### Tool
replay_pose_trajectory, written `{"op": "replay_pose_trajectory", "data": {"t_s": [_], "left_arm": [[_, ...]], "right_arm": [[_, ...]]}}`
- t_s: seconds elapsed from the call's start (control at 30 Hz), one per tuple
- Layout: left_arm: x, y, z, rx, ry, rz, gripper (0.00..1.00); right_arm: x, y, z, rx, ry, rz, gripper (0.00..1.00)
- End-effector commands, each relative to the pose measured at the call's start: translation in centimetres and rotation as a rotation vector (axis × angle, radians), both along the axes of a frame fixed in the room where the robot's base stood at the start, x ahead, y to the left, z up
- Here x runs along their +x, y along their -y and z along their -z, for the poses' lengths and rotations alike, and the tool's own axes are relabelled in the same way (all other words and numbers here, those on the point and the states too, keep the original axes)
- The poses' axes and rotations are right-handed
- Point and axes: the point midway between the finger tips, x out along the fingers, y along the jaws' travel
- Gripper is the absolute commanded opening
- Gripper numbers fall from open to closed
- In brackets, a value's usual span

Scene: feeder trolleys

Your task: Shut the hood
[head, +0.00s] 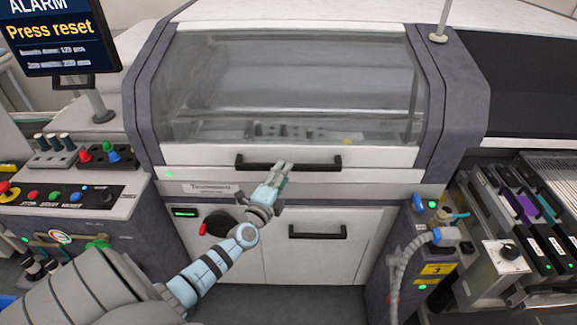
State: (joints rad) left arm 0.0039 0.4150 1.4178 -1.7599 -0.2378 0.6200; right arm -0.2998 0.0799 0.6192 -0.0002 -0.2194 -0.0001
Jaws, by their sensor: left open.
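The hood (290,85) is a clear window panel with a white lower edge on the front of the machine, and it looks lowered over the opening. Its black bar handle (315,163) runs across the lower edge. My left gripper (280,168) is in front of the handle, its fingertips overlapping the handle's middle in the picture. The gripper is open. I cannot tell whether it touches the handle. The right gripper is not in view.
A monitor (60,35) reads "ALARM Press reset" at the upper left. A button panel (75,197) sits below it. A lower drawer handle (318,232) is beneath the hood. Feeders (530,215) and a grey hose (402,262) stand at the right.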

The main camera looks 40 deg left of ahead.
Motion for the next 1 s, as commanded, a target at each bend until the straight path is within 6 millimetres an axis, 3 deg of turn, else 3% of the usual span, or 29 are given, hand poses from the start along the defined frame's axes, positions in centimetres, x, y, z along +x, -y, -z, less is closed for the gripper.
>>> {"op": "replay_pose_trajectory", "data": {"t_s": [0.2,0.53,0.8,1.0], "left_arm": [[3.6,-1.0,0.4,-0.001,0.000,-0.002,0.42],[4.2,-1.1,0.2,-0.002,-0.001,-0.001,0.42],[4.2,-1.1,0.2,-0.001,-0.002,-0.001,0.00],[4.2,-1.1,0.2,-0.001,-0.002,-0.001,0.00]], "right_arm": [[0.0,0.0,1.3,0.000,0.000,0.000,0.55],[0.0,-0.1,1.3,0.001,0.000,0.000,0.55],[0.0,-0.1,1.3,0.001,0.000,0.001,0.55],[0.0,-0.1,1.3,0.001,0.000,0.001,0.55]]}}
